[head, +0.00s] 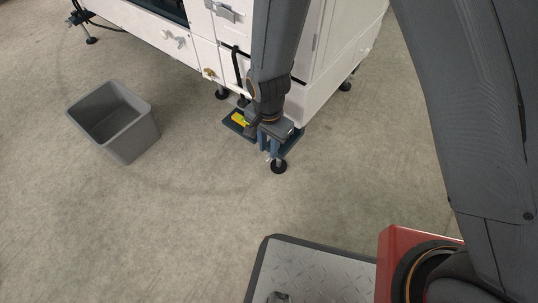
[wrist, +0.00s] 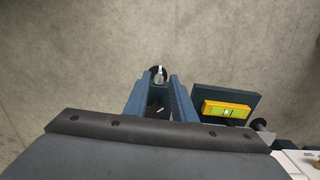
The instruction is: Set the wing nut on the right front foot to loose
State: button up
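The right front foot (head: 278,167) is a round black pad on the floor below the machine's near corner. In the wrist view the black foot (wrist: 153,72) shows just past my fingertips, with a small pale metal piece (wrist: 160,74) that looks like the wing nut; its setting cannot be read. My gripper (head: 269,146) points down over this foot in the head view and hides most of its upper part. In the wrist view my gripper (wrist: 158,82) has its two blue fingers apart, with a visible gap. Another small bright part (wrist: 157,108) shows between them.
A yellow spirit level (wrist: 227,110) lies on a dark blue plate (wrist: 203,93) right of my fingers. The white machine (head: 320,95) stands close behind. A grey bin (head: 140,135) is on the floor at left. Open floor lies in front of the foot.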

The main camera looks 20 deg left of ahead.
aim_at(269, 153)
notch_tip(269, 153, down, 4)
jog(key=shift+f+b, duration=0.2)
jog(key=shift+b, duration=0.8)
grip_shut()
